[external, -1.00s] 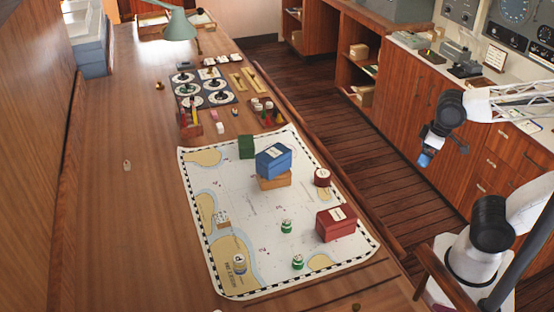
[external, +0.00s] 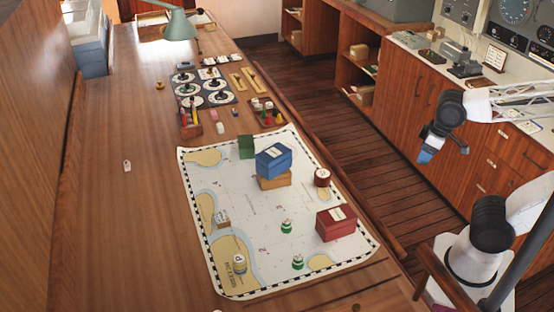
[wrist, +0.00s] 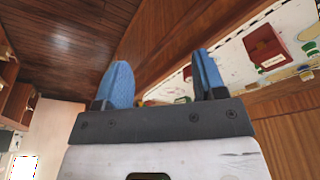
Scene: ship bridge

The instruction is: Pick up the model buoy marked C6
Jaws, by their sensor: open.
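Small model buoys stand on the chart (external: 262,215): two green and white ones (external: 286,226) (external: 298,262) near its right half, and a yellowish one (external: 239,264) at its lower left. A red round piece with a white top (external: 322,177) stands near the right edge. Their markings are too small to read, so I cannot tell which is C6. My gripper (external: 425,156) is open and empty, held over the floor right of the table, well away from the chart. In the wrist view its blue fingers (wrist: 163,82) are spread apart.
On the chart stand a blue box (external: 273,160) on an orange block, a dark red box (external: 337,224) near the green buoys, and a green box (external: 246,147). The red box also shows in the wrist view (wrist: 265,46). The table's left side is mostly clear.

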